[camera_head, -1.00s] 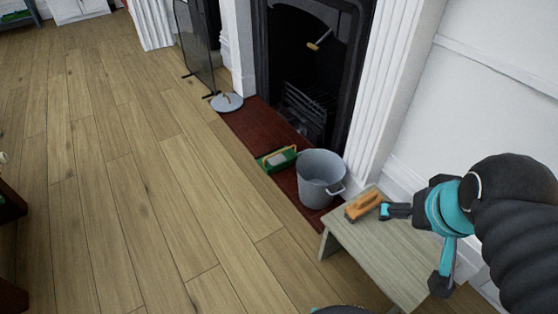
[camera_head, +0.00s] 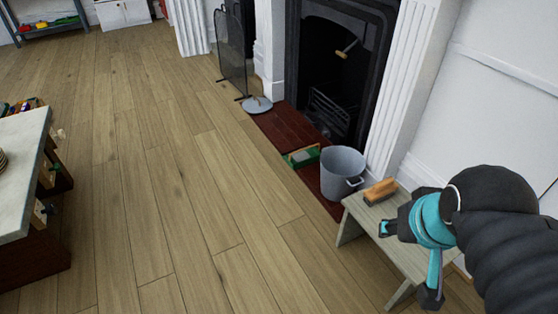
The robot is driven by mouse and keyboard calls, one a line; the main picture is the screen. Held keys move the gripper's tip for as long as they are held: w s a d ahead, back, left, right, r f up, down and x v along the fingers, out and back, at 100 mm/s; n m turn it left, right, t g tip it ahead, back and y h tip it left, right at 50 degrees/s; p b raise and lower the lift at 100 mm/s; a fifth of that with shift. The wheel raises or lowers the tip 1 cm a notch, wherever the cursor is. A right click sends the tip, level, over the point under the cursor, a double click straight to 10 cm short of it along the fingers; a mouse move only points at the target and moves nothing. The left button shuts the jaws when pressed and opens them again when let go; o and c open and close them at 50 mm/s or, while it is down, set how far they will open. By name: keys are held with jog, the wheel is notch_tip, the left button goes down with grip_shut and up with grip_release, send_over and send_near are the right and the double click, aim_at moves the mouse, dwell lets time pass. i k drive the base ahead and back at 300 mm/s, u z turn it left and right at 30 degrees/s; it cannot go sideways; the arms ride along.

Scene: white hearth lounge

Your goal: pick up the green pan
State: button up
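A green pan (camera_head: 303,157), seemingly a dustpan with a pale yellow edge or handle, lies on the dark red tiled hearth (camera_head: 283,124), just left of a grey metal bucket (camera_head: 341,170). The bucket partly overlaps it in the view. My gripper (camera_head: 409,262), teal and black, is at the lower right over a small pale bench (camera_head: 410,243). Its two fingers are spread apart with nothing between them. It is well to the right of the green pan and nearer to me.
A wooden-backed brush (camera_head: 380,192) lies on the bench. A round grey lid (camera_head: 256,104) and a mesh fire screen (camera_head: 231,55) stand beyond the hearth. A light-topped table (camera_head: 22,175) is at left. The wooden floor (camera_head: 180,190) between is clear.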

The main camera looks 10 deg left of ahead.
aim_at(298, 158)
jog(key=u, duration=1.45)
jog(key=i, duration=3.65)
jog(key=z, duration=4.3)
